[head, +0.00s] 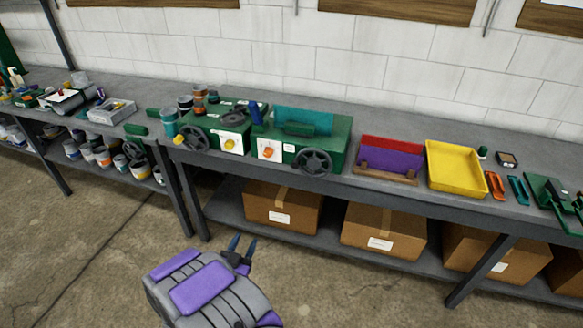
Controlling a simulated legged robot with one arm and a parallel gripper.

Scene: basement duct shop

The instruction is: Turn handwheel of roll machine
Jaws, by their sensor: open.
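Two green machines stand side by side on the grey workbench (400,180). The right one (339,146) has a teal top, an orange knob (267,152) on a white panel, and a dark spoked handwheel (314,162) on its front. The left one (207,121) has a yellow knob (229,143) and a dark handwheel (193,137). I cannot tell for sure which is the roll machine. My gripper (242,243) is open and empty, with two dark blue fingers apart. It is in front of the bench, below and left of the right machine's handwheel, touching neither wheel.
Right along the bench are a red and purple rack (390,160), a yellow tray (455,167) and small tools. Cans (168,122) stand by the left machine. Cardboard boxes (283,208) fill the lower shelf. Bench legs (182,205) rise nearby. The concrete floor in front is clear.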

